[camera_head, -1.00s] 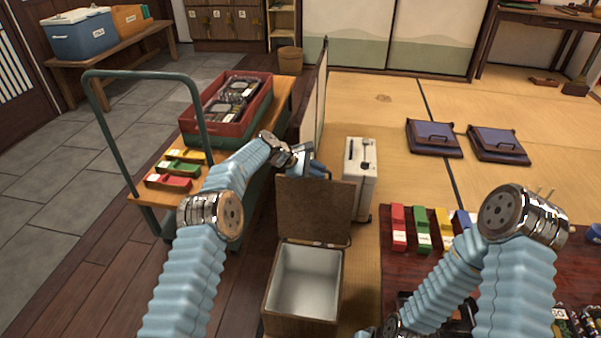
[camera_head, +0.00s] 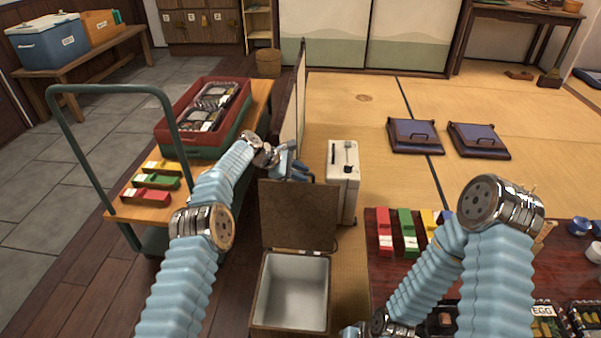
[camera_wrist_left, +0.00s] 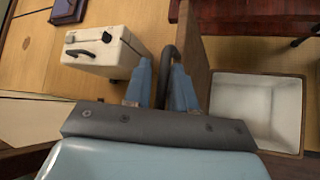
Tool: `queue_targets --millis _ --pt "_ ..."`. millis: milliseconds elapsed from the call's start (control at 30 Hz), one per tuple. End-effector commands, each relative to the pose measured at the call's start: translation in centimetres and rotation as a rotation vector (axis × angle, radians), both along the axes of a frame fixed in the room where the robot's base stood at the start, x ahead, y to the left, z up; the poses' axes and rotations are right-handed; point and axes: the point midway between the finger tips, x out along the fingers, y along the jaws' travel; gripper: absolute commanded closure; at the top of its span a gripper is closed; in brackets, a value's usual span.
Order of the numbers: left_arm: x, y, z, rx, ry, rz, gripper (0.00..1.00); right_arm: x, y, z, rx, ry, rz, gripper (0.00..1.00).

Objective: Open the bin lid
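The bin (camera_head: 292,290) is a brown wooden box with a white inside, at the bottom middle of the head view. Its lid (camera_head: 298,215) stands upright at the bin's far edge, and the inside shows empty. My left gripper (camera_head: 292,170) is behind the lid. In the left wrist view the blue fingers (camera_wrist_left: 162,78) are apart, with the dark curved handle (camera_wrist_left: 169,58) of the lid (camera_wrist_left: 195,60) between them. A gap shows beside the handle. My right gripper (camera_head: 352,332) is low at the bottom edge, mostly cut off; its fingers cannot be made out.
A white case (camera_head: 343,175) stands just right of the lid; it also shows in the left wrist view (camera_wrist_left: 103,52). A cart (camera_head: 262,105) with a red crate (camera_head: 165,135) is to the left. A low table (camera_head: 385,282) with colored boxes is on the right.

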Motion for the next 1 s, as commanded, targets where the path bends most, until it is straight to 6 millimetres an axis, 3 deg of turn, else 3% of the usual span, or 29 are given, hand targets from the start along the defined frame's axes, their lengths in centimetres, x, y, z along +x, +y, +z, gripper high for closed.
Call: queue_targets --millis 33,433,800,1000 --pt "-0.3 0.1 -1.2 0.011 0.017 -0.005 0.64 0.0 0.0 -0.1 0.0 0.0 0.0 0.57" --pt "-0.5 1.2 -0.3 0.012 0.015 -0.004 0.64 0.0 0.0 -0.2 0.0 0.0 0.0 0.57" --pt "-2.5 7.3 5.9 0.004 0.001 0.002 0.64 0.0 0.0 -1.0 -0.001 0.0 -0.001 0.57" --pt "-3.3 9.5 8.2 0.003 -0.001 0.001 0.64 0.0 0.0 -1.1 -0.001 0.0 -0.002 0.57"
